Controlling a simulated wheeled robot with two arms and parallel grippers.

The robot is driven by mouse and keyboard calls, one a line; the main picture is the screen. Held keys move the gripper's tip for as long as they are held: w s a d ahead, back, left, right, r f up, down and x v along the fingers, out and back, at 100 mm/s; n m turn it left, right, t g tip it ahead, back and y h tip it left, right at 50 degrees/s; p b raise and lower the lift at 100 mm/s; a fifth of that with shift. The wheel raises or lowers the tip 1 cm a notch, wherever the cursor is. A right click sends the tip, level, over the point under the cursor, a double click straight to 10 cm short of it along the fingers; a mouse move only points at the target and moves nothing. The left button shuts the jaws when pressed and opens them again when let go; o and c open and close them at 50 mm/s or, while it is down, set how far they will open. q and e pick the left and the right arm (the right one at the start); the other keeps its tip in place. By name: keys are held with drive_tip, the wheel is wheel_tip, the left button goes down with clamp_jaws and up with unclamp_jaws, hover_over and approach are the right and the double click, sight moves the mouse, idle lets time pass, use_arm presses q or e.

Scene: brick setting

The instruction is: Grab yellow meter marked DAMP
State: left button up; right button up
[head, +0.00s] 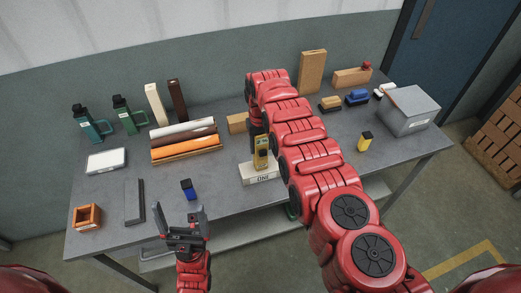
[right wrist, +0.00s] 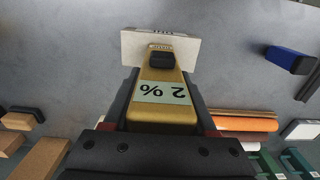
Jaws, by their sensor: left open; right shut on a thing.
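The yellow meter (head: 262,158) is at the front middle of the table, upright by the white block marked ONE (head: 262,174). My right gripper (head: 258,138) reaches down to it from behind. In the right wrist view the meter (right wrist: 162,95) lies between the jaws, which are shut on it. A pale display reads "2 %" upside down, and its dark tip points to the white block (right wrist: 160,46). The small lettering is too small to read. Whether the meter still touches the block I cannot tell. My left gripper (head: 183,222) is open and empty at the table's front edge.
A blue block with a dark top (head: 188,189) stands near my left gripper. A yellow one (head: 364,143) stands right of my right arm. Rolls in a rack (head: 186,152), bottles and boxes fill the back. A grey box (head: 408,112) sits at the right end.

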clamp_jaws()
drive_tip(key=shift+r, duration=0.15)
